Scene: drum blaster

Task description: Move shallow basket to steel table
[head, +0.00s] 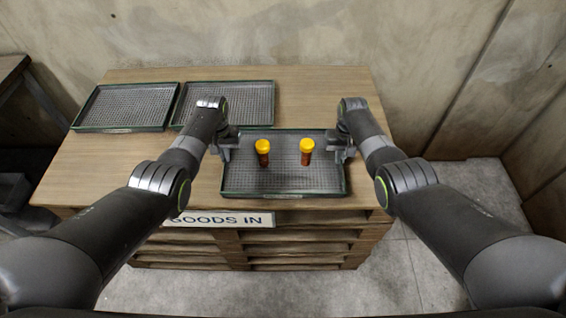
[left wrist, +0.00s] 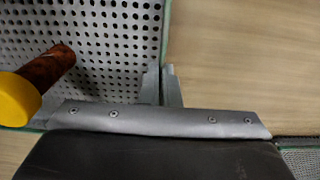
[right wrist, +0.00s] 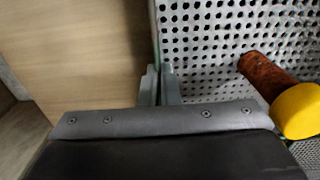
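The shallow basket (head: 285,190), a perforated grey tray with a dark green rim, is at the front right of the wooden pallet top. Two orange-brown bottles with yellow caps, a left one (head: 263,152) and a right one (head: 307,151), stand in it. My left gripper (head: 225,150) is shut on its left wall; the fingers (left wrist: 163,85) straddle the rim in the left wrist view. My right gripper (head: 343,150) is shut on its right wall, with its fingers (right wrist: 160,85) around the rim in the right wrist view. I cannot tell whether the basket is lifted.
Two similar empty trays, a left one (head: 125,107) and a right one (head: 245,98), lie at the back of the pallet stack (head: 330,82). A "GOODS IN" sign (head: 245,219) is on its front. A dark-topped table (head: 10,66) stands far left. Floor is clear at right.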

